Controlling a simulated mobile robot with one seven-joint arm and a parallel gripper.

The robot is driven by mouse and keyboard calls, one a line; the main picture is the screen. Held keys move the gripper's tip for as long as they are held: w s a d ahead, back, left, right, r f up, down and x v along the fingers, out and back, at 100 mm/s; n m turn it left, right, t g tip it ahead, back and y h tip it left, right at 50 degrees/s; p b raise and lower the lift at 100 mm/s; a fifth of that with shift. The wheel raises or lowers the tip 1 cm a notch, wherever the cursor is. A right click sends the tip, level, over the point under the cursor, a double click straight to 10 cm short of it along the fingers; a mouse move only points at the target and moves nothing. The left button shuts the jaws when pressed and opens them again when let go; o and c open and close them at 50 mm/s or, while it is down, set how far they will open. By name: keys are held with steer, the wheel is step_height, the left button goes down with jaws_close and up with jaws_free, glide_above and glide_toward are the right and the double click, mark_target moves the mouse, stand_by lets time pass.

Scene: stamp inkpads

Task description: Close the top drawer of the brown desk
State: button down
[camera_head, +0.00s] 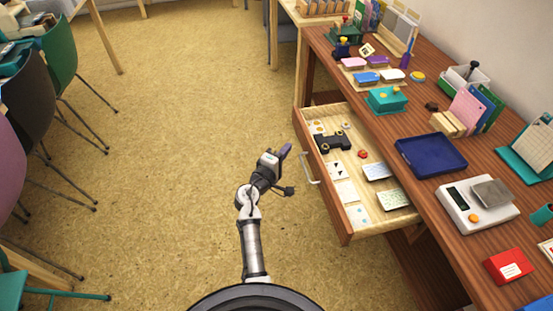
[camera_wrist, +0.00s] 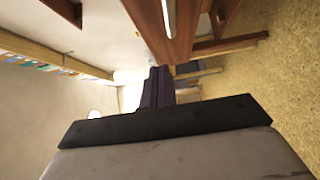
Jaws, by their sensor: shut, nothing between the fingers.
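The brown desk (camera_head: 415,125) stands along the right in the head view. Its top drawer (camera_head: 347,217) is pulled out toward the left, with cards, papers, a black object and a small red object inside. A pale bar handle (camera_head: 309,170) is on the drawer's brown front. My gripper (camera_head: 286,151) is shut and empty, just left of the drawer front near the handle, apparently apart from it. In the wrist view, my dark purple fingers (camera_wrist: 158,88) are together, and brown wood of the desk (camera_wrist: 180,40) shows beyond them at the top.
The desk top holds a blue tray (camera_head: 430,154), a white scale (camera_head: 474,205), a red box (camera_head: 508,266) and several inkpads. Chairs, including a green chair (camera_head: 60,55), line the left. The speckled floor (camera_head: 170,130) between is clear.

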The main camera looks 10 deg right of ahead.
mark_target(305, 140)
steer(key=shift+w+d+p, duration=0.2)
steer(key=shift+d+p, duration=0.15)
steer(key=shift+d, duration=0.8)
steer(key=shift+w+d+p, duration=0.15)
steer(key=shift+d+p, duration=0.15)
steer(key=shift+d, duration=0.85)
steer(key=shift+d, duration=0.1)
